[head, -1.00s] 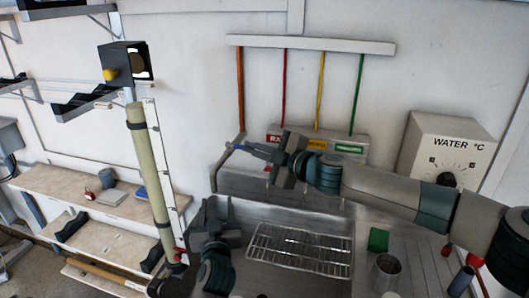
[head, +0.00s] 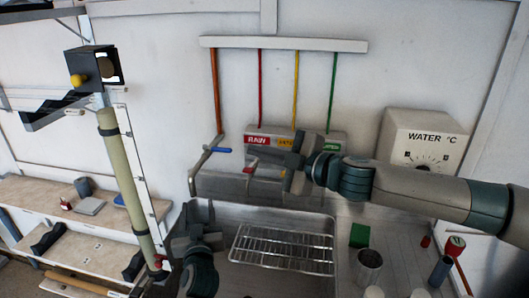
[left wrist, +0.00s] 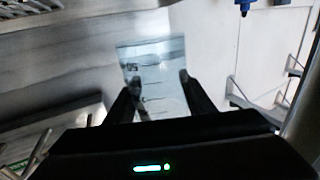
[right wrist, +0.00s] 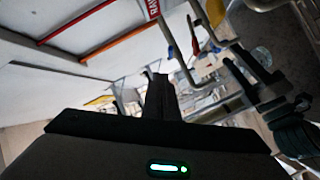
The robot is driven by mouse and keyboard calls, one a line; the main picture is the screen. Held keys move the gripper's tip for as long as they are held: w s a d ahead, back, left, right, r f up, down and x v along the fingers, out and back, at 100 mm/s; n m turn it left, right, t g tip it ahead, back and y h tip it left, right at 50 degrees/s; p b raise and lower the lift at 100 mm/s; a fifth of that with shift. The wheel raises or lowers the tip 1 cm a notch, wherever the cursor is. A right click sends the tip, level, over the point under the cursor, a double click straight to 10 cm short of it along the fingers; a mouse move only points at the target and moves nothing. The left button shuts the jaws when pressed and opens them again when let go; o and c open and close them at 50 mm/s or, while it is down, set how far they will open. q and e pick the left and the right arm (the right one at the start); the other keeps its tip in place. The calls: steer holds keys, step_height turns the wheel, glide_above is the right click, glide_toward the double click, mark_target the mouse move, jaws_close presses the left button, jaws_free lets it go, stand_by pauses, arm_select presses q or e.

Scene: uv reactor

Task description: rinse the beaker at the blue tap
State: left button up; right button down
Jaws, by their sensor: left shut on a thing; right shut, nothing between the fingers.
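The clear beaker (left wrist: 155,75) is between the fingers of my left gripper (left wrist: 155,82), which is shut on it. In the head view my left gripper (head: 184,245) is low at the left side of the sink, and I cannot make out the beaker there. The blue tap handle (head: 222,150) sits on a pipe at the left of the tap unit. It also shows in the right wrist view (right wrist: 170,52). My right gripper (head: 258,156) is shut and empty, right of the blue handle and apart from it. I cannot tell whether water runs.
A red tap handle (head: 252,164) is close to my right gripper. A wire rack (head: 283,249) lies in the sink (head: 285,215). A tall tube (head: 124,180) rises at the left.

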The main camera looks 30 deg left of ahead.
steer(key=shift+d+r, duration=0.1)
steer(key=shift+d, duration=0.55)
arm_select(q)
steer(key=shift+s, duration=0.1)
steer(key=v, duration=0.8)
stand_by(0.6)
stand_by(1.5)
